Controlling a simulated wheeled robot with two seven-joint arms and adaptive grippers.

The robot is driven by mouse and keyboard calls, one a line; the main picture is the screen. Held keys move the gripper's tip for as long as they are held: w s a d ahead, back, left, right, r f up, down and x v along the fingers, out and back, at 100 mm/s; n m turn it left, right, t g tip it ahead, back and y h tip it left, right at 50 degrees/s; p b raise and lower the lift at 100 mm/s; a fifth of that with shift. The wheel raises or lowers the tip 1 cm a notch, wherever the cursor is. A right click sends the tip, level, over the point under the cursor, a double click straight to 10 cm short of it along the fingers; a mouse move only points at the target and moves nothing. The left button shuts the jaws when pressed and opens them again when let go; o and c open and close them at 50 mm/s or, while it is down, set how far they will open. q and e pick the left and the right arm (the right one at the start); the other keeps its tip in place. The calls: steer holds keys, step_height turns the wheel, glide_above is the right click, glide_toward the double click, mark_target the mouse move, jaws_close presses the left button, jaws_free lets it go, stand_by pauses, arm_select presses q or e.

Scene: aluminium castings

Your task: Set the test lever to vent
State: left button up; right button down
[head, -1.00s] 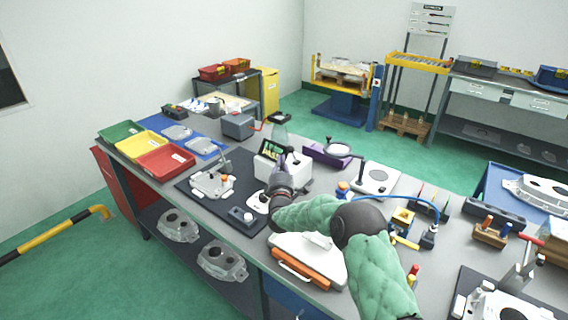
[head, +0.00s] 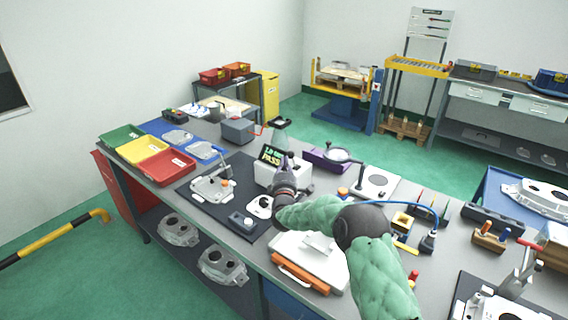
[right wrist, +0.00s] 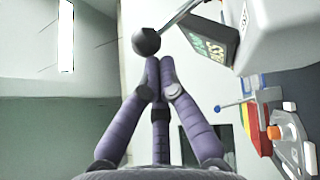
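The tester is a white box (head: 298,172) on the bench, with a tilted dark display (head: 271,155) whose green text ends in "PASS". In the right wrist view the display (right wrist: 213,43) shows upside down beside the pale housing (right wrist: 285,30). The test lever is a metal rod with a black ball knob (right wrist: 146,41). My right gripper (right wrist: 159,62) has its purple fingers drawn together just short of the knob, with nothing seen between them. I cannot tell whether they touch it. In the head view the right gripper (head: 288,168) is in front of the tester. My left gripper is out of view.
A casting in a fixture (head: 212,188) lies on a dark mat left of the tester. Green, yellow and red bins (head: 165,166) stand at the left end. A purple block (head: 322,160) and magnifier (head: 338,156) stand right of the tester.

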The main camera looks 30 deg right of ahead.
mark_target(290, 153)
steer(key=d+r+m+g+p, duration=0.1)
steer(key=p, duration=0.3)
steer(key=w+d+r+m+g+y+p, duration=0.1)
steer(key=r+p, duration=0.1)
steer(key=p, duration=0.3)
steer(key=shift+d+m+g, duration=0.3)
steer(key=shift+d+g, duration=0.1)
steer(key=d+g+y+p, duration=0.1)
steer(key=p, duration=0.2)
steer(key=w+d+m+y+p, duration=0.1)
steer(key=p, duration=0.2)
steer(key=d+r+m+g+p, duration=0.1)
steer(key=p, duration=0.2)
steer(key=shift+w+d+g+y+p, duration=0.3)
steer(key=shift+y, duration=0.1)
steer(key=shift+d+f+p, duration=0.1)
steer(key=shift+d+p, duration=0.05)
steer(key=shift+p, duration=0.15)
steer(key=shift+w+d+f+p, duration=0.15)
steer(key=shift+w+d+p, duration=0.2)
steer(key=shift+d+p, duration=0.4)
steer(key=shift+a, duration=0.1)
